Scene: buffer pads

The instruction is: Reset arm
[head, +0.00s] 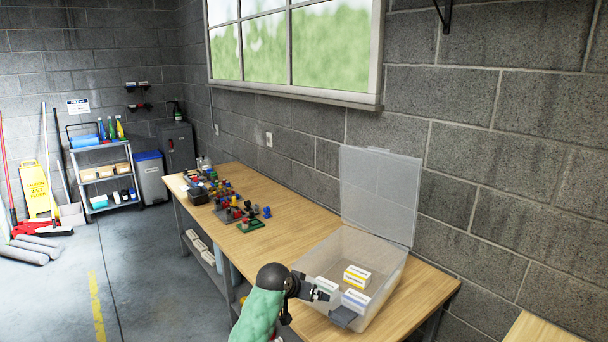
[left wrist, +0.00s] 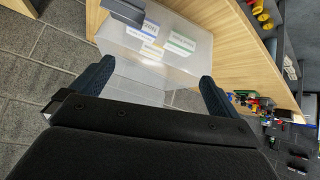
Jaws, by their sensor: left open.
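My left gripper (head: 314,289) is at the near left side of a clear plastic box (head: 378,312) on the wooden table, with its lid (head: 381,190) raised. In the left wrist view my left gripper (left wrist: 155,86) has its two fingers wide apart with nothing between them. The clear box (left wrist: 140,75) lies beyond the fingertips. Inside the box are a yellow-and-white carton (head: 357,277), a blue-and-white carton (head: 355,300) and a green-and-white carton (head: 327,287).
A dark grey piece (head: 343,316) is at the box's near edge. Coloured toy-like parts (head: 235,213) and a dark bin (head: 197,195) stand farther along the table (head: 290,235). The wall and window rise behind. The tabletop between the parts and the box is clear.

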